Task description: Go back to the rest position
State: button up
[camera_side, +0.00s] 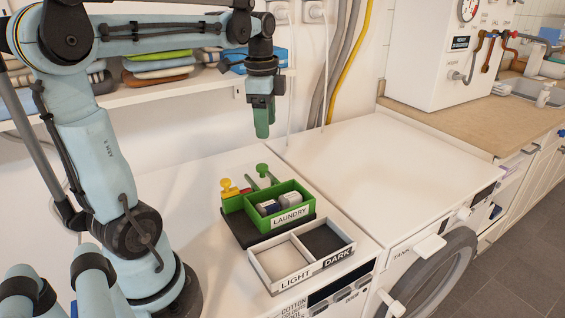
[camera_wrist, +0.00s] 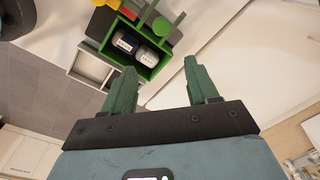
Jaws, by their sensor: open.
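My gripper (camera_side: 262,120) hangs pointing down, above and behind the green laundry box, well clear of the machine top. In the wrist view its two green fingers (camera_wrist: 160,82) are spread apart with nothing between them. The green box (camera_side: 289,216), labelled LAUNDRY, holds a dark blue-and-white item (camera_side: 267,207) and a white-and-grey item (camera_side: 290,199). The two-part tray (camera_side: 274,281) in front is labelled LIGHT and DARK. Its light compartment looks empty, and its dark compartment (camera_side: 322,240) shows a dark floor with nothing clearly on it.
Green-knobbed (camera_side: 262,169) and yellow-knobbed (camera_side: 226,184) parts stand at the box's back. A wall shelf (camera_side: 150,94) with folded cloths lies behind my arm. The right machine top (camera_side: 390,165) is clear. A white boiler-like unit (camera_side: 430,60) stands at the back right.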

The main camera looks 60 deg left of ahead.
jog(key=s+d+f+n+t, duration=0.1)
jog(key=d+f+n+t, duration=0.2)
jog(key=d, duration=0.5)
jog(key=s+d+f+n+t, duration=0.1)
jog(key=d+f+n+t, duration=0.2)
jog(key=d, duration=0.5)
jog(key=shift+s+d+f+n, duration=0.2)
jog(key=shift+f+n, duration=0.35)
jog(key=shift+n, duration=0.45)
